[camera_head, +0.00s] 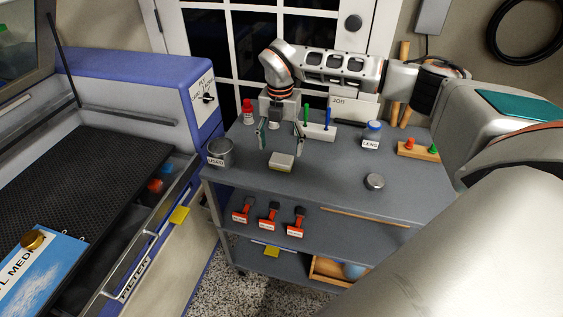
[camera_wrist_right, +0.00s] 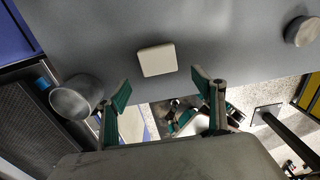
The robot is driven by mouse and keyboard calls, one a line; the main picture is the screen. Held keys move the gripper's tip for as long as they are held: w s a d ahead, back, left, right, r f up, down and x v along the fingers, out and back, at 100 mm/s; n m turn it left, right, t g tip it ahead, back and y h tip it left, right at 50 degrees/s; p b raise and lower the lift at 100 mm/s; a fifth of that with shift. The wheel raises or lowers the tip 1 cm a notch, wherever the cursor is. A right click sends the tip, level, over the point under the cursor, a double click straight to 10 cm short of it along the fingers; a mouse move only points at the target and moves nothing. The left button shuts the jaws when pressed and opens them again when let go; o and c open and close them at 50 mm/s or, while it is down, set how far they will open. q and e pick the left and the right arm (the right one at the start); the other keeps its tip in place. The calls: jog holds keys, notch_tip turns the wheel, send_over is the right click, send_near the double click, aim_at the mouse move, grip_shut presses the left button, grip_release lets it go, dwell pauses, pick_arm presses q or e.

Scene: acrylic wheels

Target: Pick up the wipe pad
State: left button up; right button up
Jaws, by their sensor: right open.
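The wipe pad (camera_head: 281,162) is a small pale cream block with rounded corners. It lies flat on the grey top of the cart (camera_head: 320,190), near its front edge. In the right wrist view the wipe pad (camera_wrist_right: 157,60) lies beyond the fingertips, between their lines, and untouched. My right gripper (camera_head: 281,138) is open and empty, pointing down above and just behind the wipe pad. Its two green-padded fingers also show in the wrist view (camera_wrist_right: 161,90). My left gripper is in neither view.
A metal cup labelled USED (camera_head: 220,153) stands left of the pad. A round metal tin (camera_head: 375,181) lies to the right. A red bottle (camera_head: 248,114), a holder with green and blue sticks (camera_head: 318,132) and a LENS jar (camera_head: 372,132) stand behind. A blue-grey machine (camera_head: 150,90) borders the cart's left.

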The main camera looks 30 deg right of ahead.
aim_at(280, 161)
notch_tip(280, 161, down, 6)
jog(key=shift+r, duration=0.15)
jog(key=c, duration=1.2)
